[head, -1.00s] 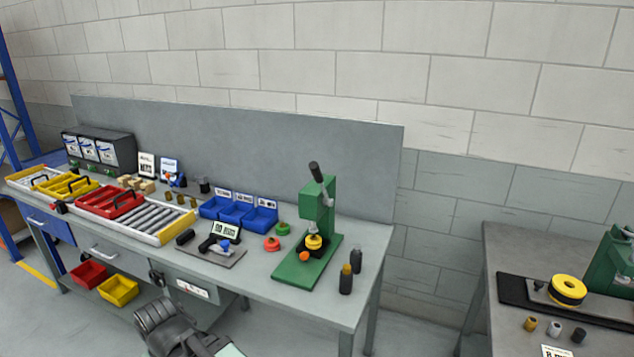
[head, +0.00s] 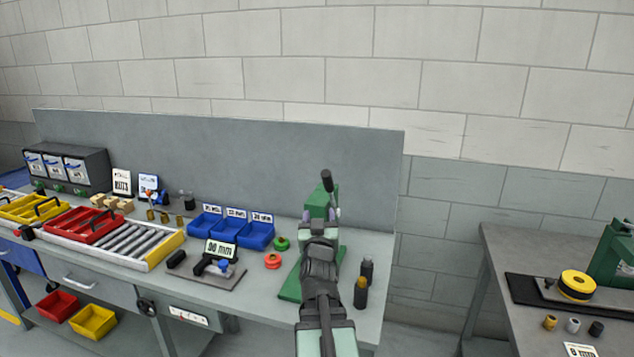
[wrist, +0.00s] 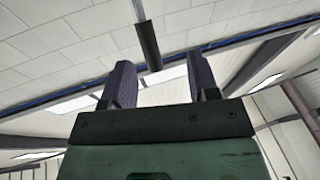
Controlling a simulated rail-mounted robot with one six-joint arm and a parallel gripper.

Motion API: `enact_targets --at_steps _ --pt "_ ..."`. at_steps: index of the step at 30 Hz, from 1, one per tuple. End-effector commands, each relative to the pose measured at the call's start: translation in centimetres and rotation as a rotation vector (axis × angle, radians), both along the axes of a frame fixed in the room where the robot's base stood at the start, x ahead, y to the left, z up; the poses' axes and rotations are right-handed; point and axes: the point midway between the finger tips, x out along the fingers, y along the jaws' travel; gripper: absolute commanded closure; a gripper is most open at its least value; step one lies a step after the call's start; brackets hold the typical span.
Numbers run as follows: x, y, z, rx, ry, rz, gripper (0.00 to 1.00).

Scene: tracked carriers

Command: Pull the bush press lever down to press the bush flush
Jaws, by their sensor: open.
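The green bush press (head: 318,202) stands on the bench, mostly hidden behind my arm in the head view. Its lever with a black grip (head: 327,180) points up above the press head. My gripper (head: 321,214) is in front of the press head, below the lever grip. In the wrist view my gripper (wrist: 160,82) is open and empty, its two dark fingers spread apart. The black lever grip (wrist: 149,45) shows above and between the fingertips; contact is not visible. The bush and the press seat are hidden by my arm.
Red (head: 272,261) and green (head: 281,243) round pieces, blue bins (head: 228,229) and a mat with a display (head: 221,249) lie to the left. A grey panel (head: 220,165) stands behind.

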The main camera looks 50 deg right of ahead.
Motion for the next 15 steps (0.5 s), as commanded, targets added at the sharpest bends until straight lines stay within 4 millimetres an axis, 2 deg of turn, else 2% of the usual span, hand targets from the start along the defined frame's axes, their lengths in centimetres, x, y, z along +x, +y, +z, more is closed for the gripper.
enact_targets --at_steps 1,3,7,11,15 --pt "-0.6 0.0 1.2 -0.060 -0.035 -0.033 0.45" --pt "-1.2 0.1 2.2 -0.119 -0.059 -0.065 0.45" --pt "-1.3 0.1 2.5 -0.142 -0.053 -0.077 0.45" --pt "-0.8 -0.6 2.9 -0.141 -0.053 -0.076 0.45" --pt "0.5 -2.5 4.0 -0.141 -0.053 -0.075 0.45"
